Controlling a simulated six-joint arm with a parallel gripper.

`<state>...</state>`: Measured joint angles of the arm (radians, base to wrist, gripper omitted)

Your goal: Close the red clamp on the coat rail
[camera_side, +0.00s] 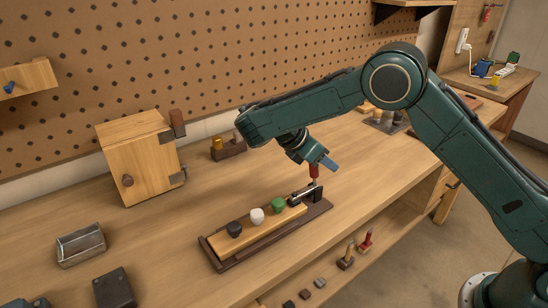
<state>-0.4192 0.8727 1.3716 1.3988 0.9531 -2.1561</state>
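The coat rail (245,236) is a light wooden bar with black, white and green knobs, lying in a dark brown holder (222,264) on the bench. The clamp (314,171) stands at the rail's right end, with its red handle upright. Its dark metal arm (296,199) reaches left toward the end of the rail. Whether it presses on the wood is too small to tell. My gripper (327,163) is at the top of the red handle, its blue-grey fingertip overlapping it in view. Contact and finger gap cannot be made out.
A wooden box (138,160) with a knob stands at the back left. A metal tin (81,245) and a dark block (114,288) lie at the front left. Small clamps (346,257) sit on a lower shelf. The bench in front of the box is clear.

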